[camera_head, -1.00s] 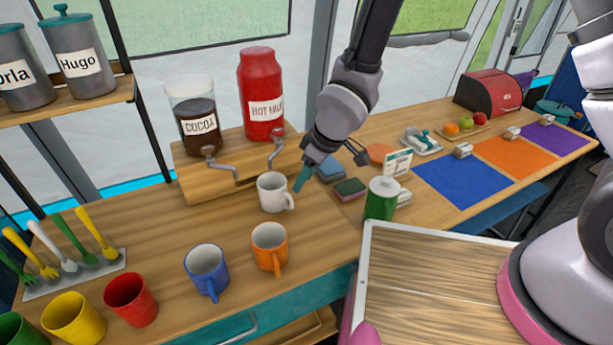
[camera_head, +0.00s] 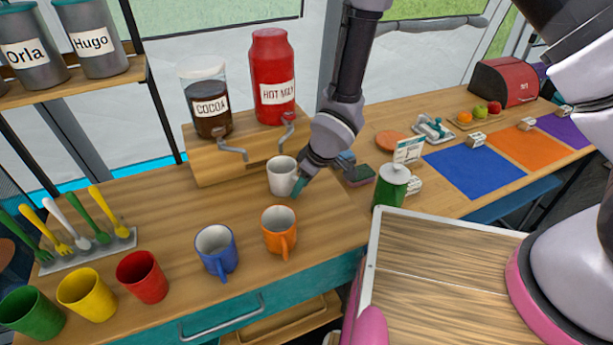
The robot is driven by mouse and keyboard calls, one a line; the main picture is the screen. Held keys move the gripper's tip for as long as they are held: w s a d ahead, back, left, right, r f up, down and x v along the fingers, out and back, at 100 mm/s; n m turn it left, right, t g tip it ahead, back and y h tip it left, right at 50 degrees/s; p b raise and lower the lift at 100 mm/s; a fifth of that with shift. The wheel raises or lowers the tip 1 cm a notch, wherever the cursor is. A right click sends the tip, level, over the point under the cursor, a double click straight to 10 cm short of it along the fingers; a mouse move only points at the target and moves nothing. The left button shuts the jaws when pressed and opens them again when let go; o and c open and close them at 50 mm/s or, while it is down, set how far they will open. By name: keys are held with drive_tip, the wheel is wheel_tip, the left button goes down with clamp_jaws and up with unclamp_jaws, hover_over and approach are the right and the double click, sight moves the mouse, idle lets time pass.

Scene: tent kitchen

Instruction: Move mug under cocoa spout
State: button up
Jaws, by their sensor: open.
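A white mug (camera_head: 281,176) stands upright on the wooden counter, in front of the right part of the dispenser stand. The cocoa dispenser (camera_head: 208,104), a clear jar with dark contents, stands on the stand's left part. Its grey spout (camera_head: 229,146) hangs over the front, to the left of the white mug. My gripper (camera_head: 298,187) is at the mug's right side, with a teal fingertip close to it. I cannot tell whether it touches. The mug's handle is hidden behind the gripper. The jaws are open, though only partly visible.
A red hot milk jar (camera_head: 271,80) stands right of the cocoa. An orange mug (camera_head: 279,230) and a blue mug (camera_head: 216,249) stand in front of the white mug. A green canister (camera_head: 391,186) is to the right. The counter left of the white mug is clear.

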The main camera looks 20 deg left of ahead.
drive_tip(key=shift+a+f, duration=0.15)
drive_tip(key=shift+f, duration=0.15)
clamp_jaws()
